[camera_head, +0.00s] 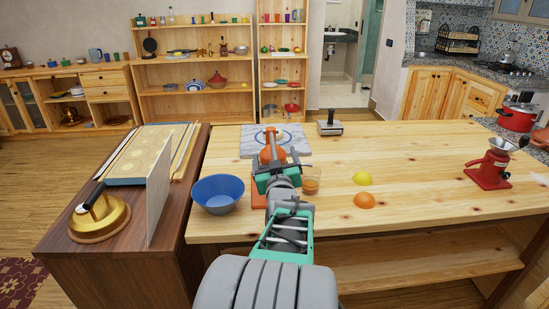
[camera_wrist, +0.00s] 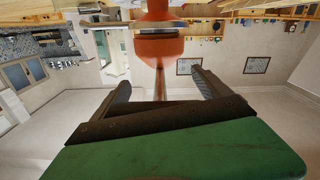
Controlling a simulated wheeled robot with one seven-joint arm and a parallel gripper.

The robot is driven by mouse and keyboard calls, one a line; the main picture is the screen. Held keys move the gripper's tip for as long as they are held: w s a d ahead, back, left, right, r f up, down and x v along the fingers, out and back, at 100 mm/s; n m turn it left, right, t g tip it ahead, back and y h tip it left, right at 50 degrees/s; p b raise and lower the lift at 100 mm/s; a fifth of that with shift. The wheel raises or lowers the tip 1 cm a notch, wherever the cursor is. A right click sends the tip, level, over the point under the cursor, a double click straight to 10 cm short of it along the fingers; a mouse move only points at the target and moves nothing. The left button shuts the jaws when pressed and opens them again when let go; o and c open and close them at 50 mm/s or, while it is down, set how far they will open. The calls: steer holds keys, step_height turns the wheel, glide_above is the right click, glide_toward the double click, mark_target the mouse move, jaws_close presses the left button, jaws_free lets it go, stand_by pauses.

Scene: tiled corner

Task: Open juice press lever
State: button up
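The orange juice press (camera_head: 271,152) stands on the wooden table, partly hidden behind my gripper and arm. Its orange body (camera_wrist: 160,45) also shows at the top of the wrist view, which looks upside down. A thin reddish lever rod (camera_wrist: 160,82) comes from the body towards my gripper. My gripper (camera_wrist: 161,86) is open, its dark fingers well apart with the rod between them. Neither finger appears to touch the rod. In the head view my gripper (camera_head: 270,168) is right in front of the press.
A glass of orange juice (camera_head: 311,181) stands close to the right of my gripper. A blue bowl (camera_head: 217,192) is to the left. Yellow (camera_head: 362,178) and orange (camera_head: 364,201) fruit halves lie to the right. A red grinder (camera_head: 489,167) stands far right; the table between is clear.

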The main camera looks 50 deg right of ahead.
steer(key=c, duration=1.7)
steer(key=shift+r, duration=0.1)
